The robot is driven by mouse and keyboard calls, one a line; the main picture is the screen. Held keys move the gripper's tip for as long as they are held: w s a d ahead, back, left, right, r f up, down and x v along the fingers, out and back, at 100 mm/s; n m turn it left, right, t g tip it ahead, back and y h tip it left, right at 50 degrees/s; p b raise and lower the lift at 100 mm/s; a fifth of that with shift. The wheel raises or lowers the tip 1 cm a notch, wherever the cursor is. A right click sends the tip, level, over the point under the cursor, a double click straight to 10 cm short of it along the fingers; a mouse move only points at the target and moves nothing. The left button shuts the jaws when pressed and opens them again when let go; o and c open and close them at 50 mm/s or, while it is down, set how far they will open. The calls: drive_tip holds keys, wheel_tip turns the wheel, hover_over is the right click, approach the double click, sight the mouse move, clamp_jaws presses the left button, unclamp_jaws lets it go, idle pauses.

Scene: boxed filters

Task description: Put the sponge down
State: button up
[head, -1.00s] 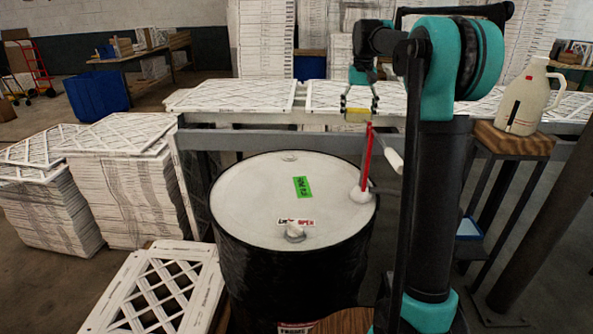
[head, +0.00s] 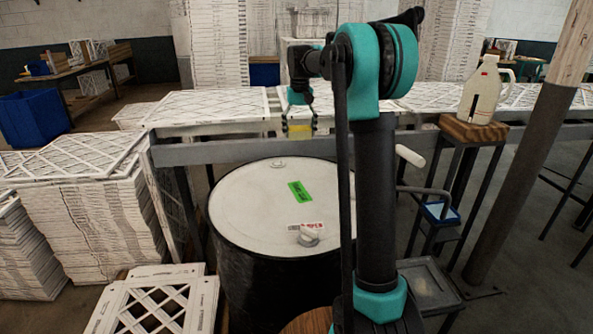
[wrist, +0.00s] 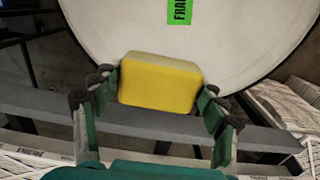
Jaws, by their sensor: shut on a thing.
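My gripper (head: 299,126) is shut on a yellow sponge (wrist: 158,83). In the wrist view the fingers hold it by its left and right sides. In the head view the sponge (head: 299,132) hangs between the fingertips, in the air near the far edge of a black drum with a white lid (head: 245,205). In the wrist view the sponge overlaps the edge of the white lid (wrist: 240,45) and a grey rail. I cannot tell how high above the lid it is.
A green label (head: 299,192) and a cap (head: 309,236) are on the lid; most of it is bare. A grey rail (head: 220,150) with filter frames runs behind the drum. A jug (head: 482,92) stands on a wooden stool (head: 470,128) at the right. Stacked filters (head: 85,215) stand left.

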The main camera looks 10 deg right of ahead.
sight(300, 138)
wheel_tip(300, 138, down, 15)
drive_tip(key=shift+f, duration=0.1)
idle(0.4)
drive_tip(key=o, duration=1.1)
wheel_tip(300, 138, up, 12)
drive_tip(key=shift+r, duration=0.1)
